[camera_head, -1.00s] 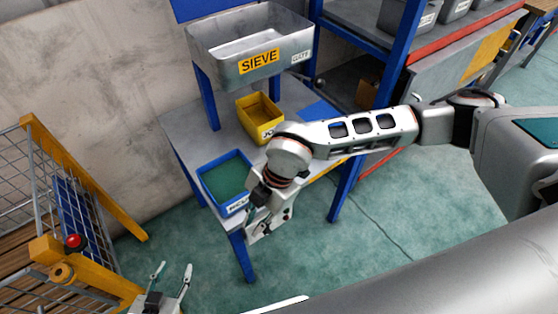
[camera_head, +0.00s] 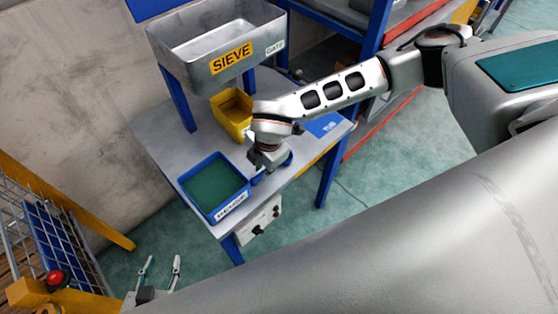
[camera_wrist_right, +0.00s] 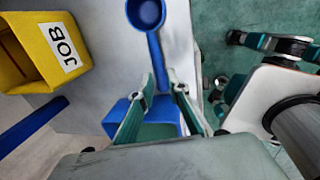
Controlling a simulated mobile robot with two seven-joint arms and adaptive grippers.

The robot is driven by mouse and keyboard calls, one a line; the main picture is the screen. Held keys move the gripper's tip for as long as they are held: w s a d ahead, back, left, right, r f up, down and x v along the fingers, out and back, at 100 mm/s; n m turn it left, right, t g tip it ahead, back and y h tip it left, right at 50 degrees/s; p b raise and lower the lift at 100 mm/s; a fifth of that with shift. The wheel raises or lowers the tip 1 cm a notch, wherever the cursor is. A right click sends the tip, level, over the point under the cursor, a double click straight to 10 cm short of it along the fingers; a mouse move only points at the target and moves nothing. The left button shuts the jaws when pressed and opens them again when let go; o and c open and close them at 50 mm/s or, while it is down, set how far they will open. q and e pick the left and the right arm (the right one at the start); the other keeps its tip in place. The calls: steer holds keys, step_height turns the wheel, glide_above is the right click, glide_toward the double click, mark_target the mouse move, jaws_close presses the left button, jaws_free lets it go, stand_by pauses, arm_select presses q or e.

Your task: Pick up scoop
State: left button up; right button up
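The blue scoop lies on the grey table; its round bowl (camera_wrist_right: 146,13) and handle (camera_wrist_right: 158,62) show in the right wrist view. In the head view it is mostly hidden by my right gripper, with blue showing beside it (camera_head: 287,159). My right gripper (camera_head: 266,168) is low over the table, right of the blue tray. In the right wrist view its two fingers (camera_wrist_right: 164,84) are apart, with the scoop handle running between them; I cannot tell whether they touch it. My left gripper (camera_head: 162,264) is open and empty at the bottom left of the head view.
A blue tray (camera_head: 229,209) with a green bottom sits at the table's front left. A yellow JOB bin (camera_head: 229,106) stands behind, below the raised metal SIEVE box (camera_head: 192,66). A blue TUB patch (camera_head: 325,125) lies right. A yellow-framed mesh cage (camera_head: 62,218) stands left.

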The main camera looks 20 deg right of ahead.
steer(key=f, duration=0.3)
steer(key=shift+w+d, duration=0.1)
steer(key=shift+w, duration=0.25)
steer(key=shift+f, duration=0.1)
jaws_close()
step_height(320, 180, up, 20)
steer(key=b, duration=0.1)
stand_by(0.3)
